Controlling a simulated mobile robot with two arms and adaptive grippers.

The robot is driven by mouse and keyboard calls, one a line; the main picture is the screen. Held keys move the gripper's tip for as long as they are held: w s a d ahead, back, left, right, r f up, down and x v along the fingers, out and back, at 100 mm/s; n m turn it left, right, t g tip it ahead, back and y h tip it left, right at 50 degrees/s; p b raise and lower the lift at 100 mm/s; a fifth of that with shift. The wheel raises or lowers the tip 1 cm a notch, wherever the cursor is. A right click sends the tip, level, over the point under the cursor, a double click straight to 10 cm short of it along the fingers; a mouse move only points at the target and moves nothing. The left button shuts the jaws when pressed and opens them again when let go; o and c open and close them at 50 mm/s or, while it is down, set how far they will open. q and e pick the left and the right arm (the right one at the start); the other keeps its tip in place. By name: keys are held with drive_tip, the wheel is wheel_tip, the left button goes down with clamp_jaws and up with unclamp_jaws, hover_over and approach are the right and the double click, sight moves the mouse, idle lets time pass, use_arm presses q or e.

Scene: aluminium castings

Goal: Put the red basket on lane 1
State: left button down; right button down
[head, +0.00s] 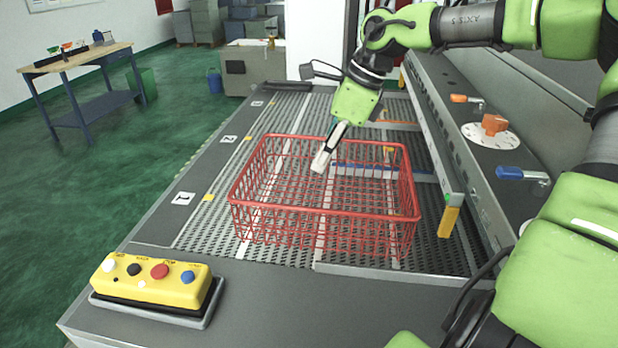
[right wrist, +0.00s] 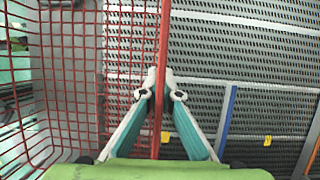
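The red basket (head: 325,210) is an open wire basket, upright over the near part of the slotted grey deck (head: 195,228), beside the lane 1 label (head: 183,198). I cannot tell whether its bottom touches the deck. My right gripper (head: 322,161) reaches down at the basket's far rim. In the right wrist view, the gripper's fingertips (right wrist: 162,84) close on both sides of the red basket's rim (right wrist: 164,40), with mesh to the left and deck to the right. My left gripper is not in view.
Labels for lane 2 (head: 228,138) and lane 3 (head: 257,103) stand farther back. A blue divider (head: 350,171) shows through the basket. A yellow post (head: 449,221) is close on the right. A yellow button box (head: 150,279) sits front left.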

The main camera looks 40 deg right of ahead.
drive_tip(key=w, duration=0.1)
drive_tip(key=w+d+f+p, duration=0.1)
drive_tip(key=w+d+f, duration=0.1)
drive_tip(key=w, duration=0.1)
drive_tip(key=shift+w+p, duration=0.1)
drive_tip(key=shift+p, duration=0.3)
drive_tip(key=w+f, duration=0.1)
drive_tip(key=w+d+f+p, duration=0.1)
drive_tip(key=f, duration=0.1)
drive_tip(key=w+d+f+p, duration=0.1)
drive_tip(key=w+f, duration=0.1)
drive_tip(key=shift+f, duration=0.2)
drive_tip(key=shift+w+d+f, duration=0.1)
drive_tip(key=shift+w+f, duration=0.1)
drive_tip(key=shift+f, duration=0.1)
wheel_tip(320, 180, down, 2)
drive_tip(key=shift+f+p, duration=0.15)
drive_tip(key=shift+p, duration=0.35)
drive_tip(key=shift+f, duration=0.35)
drive_tip(key=shift+f, duration=0.1)
drive_tip(key=c, duration=2.3)
unclamp_jaws()
